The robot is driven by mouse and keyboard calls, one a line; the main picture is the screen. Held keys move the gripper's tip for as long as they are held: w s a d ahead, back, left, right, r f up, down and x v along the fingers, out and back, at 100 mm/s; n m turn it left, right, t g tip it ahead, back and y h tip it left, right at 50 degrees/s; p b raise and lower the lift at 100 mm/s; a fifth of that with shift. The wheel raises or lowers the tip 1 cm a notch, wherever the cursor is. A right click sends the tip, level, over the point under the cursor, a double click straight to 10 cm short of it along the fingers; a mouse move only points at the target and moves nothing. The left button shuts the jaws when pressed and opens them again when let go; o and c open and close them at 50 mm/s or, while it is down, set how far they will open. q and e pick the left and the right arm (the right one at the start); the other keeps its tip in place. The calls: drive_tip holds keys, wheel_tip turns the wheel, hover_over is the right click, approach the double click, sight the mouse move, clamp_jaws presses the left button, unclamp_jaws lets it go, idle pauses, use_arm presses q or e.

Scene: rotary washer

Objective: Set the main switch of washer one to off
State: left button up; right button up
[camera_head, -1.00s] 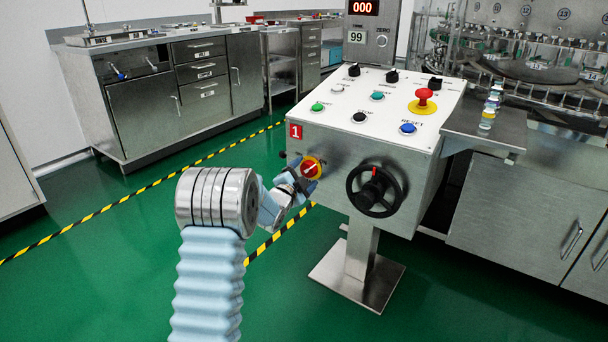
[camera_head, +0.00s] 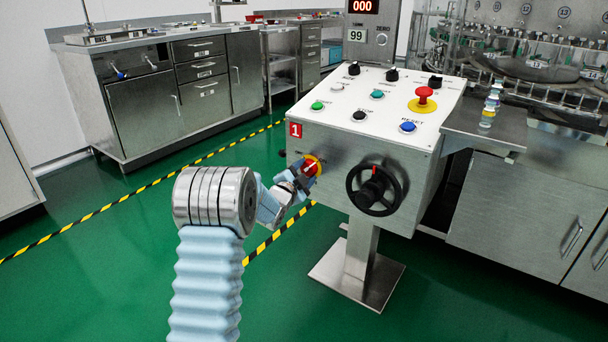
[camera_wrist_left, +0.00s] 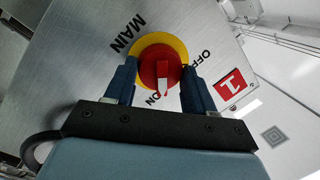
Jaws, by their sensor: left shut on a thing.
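The main switch (camera_head: 310,167) is a red knob with a white pointer on a yellow ring, on the front of the washer one control box (camera_head: 330,150), left of a black handwheel. In the left wrist view the red knob (camera_wrist_left: 150,74) sits between the two dark fingers, with MAIN, OFF and ON printed around it. Its white pointer is toward the gripper, beside the ON label and away from OFF. My left gripper (camera_head: 302,178) is shut on the knob; in the wrist view its fingers (camera_wrist_left: 157,78) lie on either side. My right gripper is not in view.
The black handwheel (camera_head: 375,190) sticks out close to the right of the switch. A red emergency button (camera_head: 424,97) and other buttons are on the sloping top. The box stands on a steel post (camera_head: 361,250). Green floor is free to the left.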

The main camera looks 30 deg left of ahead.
use_arm(q)
drive_tip(key=shift+n+b, duration=0.5)
drive_tip(key=shift+n, duration=0.5)
drive_tip(key=shift+a+r+n+g+b, duration=0.1)
drive_tip(key=shift+n+g+b, duration=0.25)
drive_tip(key=shift+n, duration=0.85)
drive_tip(key=shift+r+n+g, duration=0.1)
drive_tip(key=shift+n+g, duration=0.15)
drive_tip(key=shift+n, duration=0.55)
drive_tip(key=shift+r+n+h+p, duration=0.1)
drive_tip(key=shift+n+h+p, duration=0.35)
drive_tip(key=shift+n, duration=0.35)
drive_tip(key=n+p, duration=0.3)
drive_tip(key=shift+a+r+g+h, duration=0.1)
drive_tip(key=shift+r+g+h, duration=0.05)
drive_tip(key=shift+g+h, duration=0.2)
drive_tip(key=n+p, duration=0.3)
drive_tip(key=shift+h, duration=0.3)
drive_tip(key=shift+n+h+p, duration=0.3)
drive_tip(key=shift+n+p, duration=0.7)
drive_tip(key=shift+p, duration=0.3)
drive_tip(key=shift+f, duration=0.2)
